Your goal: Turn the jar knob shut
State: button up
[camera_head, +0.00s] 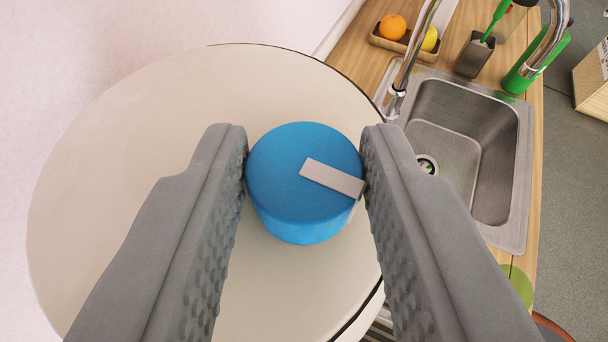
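The jar knob (283,165) is a blue round knob with a pale grey bar (332,178) on its top. The bar runs from near the middle to the right edge, tilted slightly down to the right. The knob stands on a large round cream surface (120,130), which looks like the jar's lid. My gripper (305,150) has one grey finger on each side of the knob. Both fingertips look to be touching the knob's sides or very close to them. The lower side of the knob shows between the fingers.
A steel sink (465,130) with a chrome faucet (397,95) lies to the right in a wooden counter (452,60). A tray (385,42) with an orange (392,27) and a lemon (430,38) is at the top. A green bottle (520,80) stands beyond the sink.

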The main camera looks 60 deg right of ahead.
jog(key=o, duration=0.3)
jog(key=shift+o, duration=0.2)
jog(key=shift+a, duration=0.1)
jog(key=v, duration=1.7)
jog(key=shift+s, duration=0.1)
